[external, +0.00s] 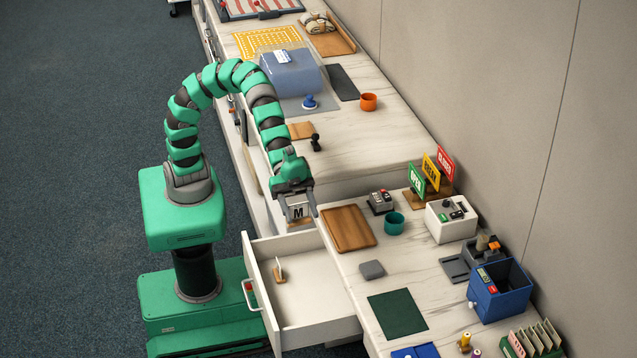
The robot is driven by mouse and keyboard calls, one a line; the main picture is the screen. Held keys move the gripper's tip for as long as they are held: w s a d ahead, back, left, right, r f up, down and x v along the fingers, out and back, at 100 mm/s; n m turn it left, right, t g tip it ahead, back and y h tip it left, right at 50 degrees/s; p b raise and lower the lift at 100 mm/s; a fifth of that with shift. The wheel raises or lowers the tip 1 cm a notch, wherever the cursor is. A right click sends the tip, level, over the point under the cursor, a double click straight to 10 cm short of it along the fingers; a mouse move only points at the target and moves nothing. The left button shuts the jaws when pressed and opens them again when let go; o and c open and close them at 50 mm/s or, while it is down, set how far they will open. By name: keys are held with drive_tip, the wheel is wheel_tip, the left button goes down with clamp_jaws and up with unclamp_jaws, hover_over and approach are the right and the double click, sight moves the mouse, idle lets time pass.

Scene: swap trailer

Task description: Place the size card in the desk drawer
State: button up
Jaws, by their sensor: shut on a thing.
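My gripper (299,203) is shut on the size card (298,212), a small pale card with a dark letter M. It holds the card upright in the air, just above the far edge of the open drawer. The rest of the drawer floor looks bare.
On the counter beside the drawer are a wooden tray (349,229), a teal cup (394,223), a grey pad (372,269) and a dark green mat (397,314). A blue bin (500,294) and a sign stand (440,192) stand near the wall.

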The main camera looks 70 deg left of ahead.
sight(294, 224)
drive_tip(key=shift+s+d+f, duration=0.1)
drive_tip(key=shift+s+d, duration=0.15)
drive_tip(key=shift+s, duration=0.65)
drive_tip(key=shift+s+f, duration=0.15)
drive_tip(key=shift+f, duration=1.65)
wheel_tip(294, 224, down, 26)
drive_tip(key=shift+f, duration=0.1)
wheel_tip(294, 224, down, 10)
drive_tip(key=b, duration=0.3)
